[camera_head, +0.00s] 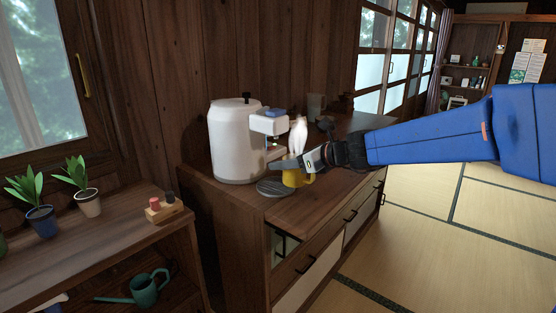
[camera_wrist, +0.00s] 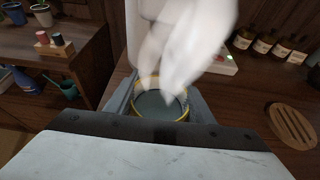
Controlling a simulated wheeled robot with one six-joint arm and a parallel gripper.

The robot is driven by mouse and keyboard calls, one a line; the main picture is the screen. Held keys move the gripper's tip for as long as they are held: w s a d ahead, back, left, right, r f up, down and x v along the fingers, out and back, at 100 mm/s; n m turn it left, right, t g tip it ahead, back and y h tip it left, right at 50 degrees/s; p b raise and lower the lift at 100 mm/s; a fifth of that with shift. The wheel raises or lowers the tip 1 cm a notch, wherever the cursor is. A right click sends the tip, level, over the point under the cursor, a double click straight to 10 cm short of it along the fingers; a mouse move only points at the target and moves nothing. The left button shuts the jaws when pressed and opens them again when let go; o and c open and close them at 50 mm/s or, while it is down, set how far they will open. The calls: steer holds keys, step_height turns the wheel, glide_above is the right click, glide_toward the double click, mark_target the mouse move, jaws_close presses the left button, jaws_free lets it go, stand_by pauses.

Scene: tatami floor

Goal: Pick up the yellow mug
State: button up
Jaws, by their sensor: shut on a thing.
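The yellow mug (camera_head: 294,180) is at the right edge of a round grey drip tray (camera_head: 270,187), in front of a white drink machine (camera_head: 235,140). My gripper (camera_head: 293,164) reaches in from the right and is shut on the mug. In the wrist view the mug (camera_wrist: 160,105) is upright between the two grey fingers of my gripper (camera_wrist: 161,104), with a dark grey surface inside its yellow rim. A white, blurred plume (camera_head: 298,134) rises above the mug and hides part of it. I cannot tell whether the mug's base touches the tray.
The machine stands on a wooden cabinet (camera_head: 320,200) against a wall. A slatted wooden trivet (camera_wrist: 291,124) and several labelled jars (camera_wrist: 264,43) show in the wrist view. A shelf (camera_head: 110,245) at left holds potted plants and a teal watering can (camera_head: 144,289). Tatami floor (camera_head: 430,250) is open at right.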

steer(key=s+d, duration=1.4)
steer(key=d, duration=0.5)
steer(key=shift+s, duration=0.3)
stand_by(0.6)
